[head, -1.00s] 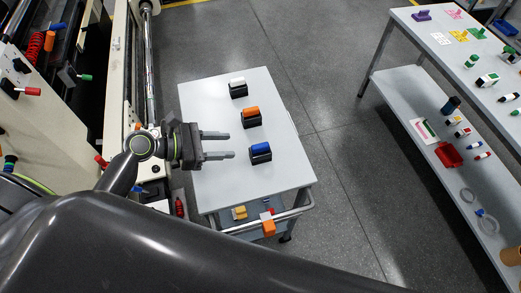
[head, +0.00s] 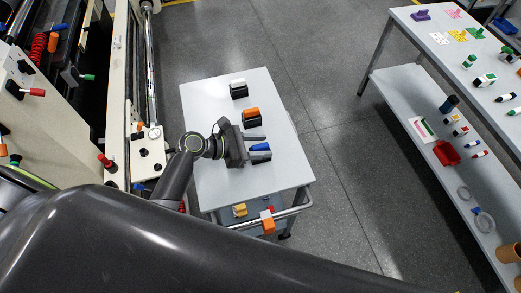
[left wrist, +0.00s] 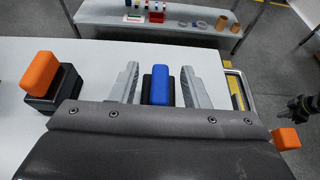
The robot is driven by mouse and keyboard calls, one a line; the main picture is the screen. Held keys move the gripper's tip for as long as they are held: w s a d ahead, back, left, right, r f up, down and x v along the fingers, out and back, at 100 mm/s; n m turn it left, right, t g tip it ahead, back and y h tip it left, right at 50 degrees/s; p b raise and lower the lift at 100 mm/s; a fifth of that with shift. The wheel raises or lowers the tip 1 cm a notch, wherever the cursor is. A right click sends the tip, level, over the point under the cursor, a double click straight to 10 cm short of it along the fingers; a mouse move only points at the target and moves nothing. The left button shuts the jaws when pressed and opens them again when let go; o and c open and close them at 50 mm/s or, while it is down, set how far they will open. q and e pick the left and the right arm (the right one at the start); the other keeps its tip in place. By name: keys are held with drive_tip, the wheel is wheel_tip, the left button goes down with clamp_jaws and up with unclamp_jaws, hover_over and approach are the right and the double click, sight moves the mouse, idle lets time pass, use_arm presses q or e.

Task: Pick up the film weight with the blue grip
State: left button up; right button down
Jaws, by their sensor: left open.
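The film weight with the blue grip (head: 260,147) stands on the white cart top (head: 230,97). In the left wrist view its blue grip (left wrist: 160,84) on a black base is between the two grey fingers. My left gripper (head: 258,146) is open, with one finger on each side of the weight. I see small gaps beside it and cannot tell whether the fingers touch it. My right gripper does not show in the head view.
The orange-gripped weight (left wrist: 49,88) stands close to the left finger in the wrist view. A cart handle (head: 290,211) with an orange block (head: 267,224) is at the front. A machine (head: 80,110) borders the left. A bench (head: 450,60) stands at the right.

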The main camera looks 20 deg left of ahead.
use_arm(q)
drive_tip(key=shift+w+d+f, duration=0.1)
drive_tip(key=shift+d, duration=0.1)
clamp_jaws()
idle(0.4)
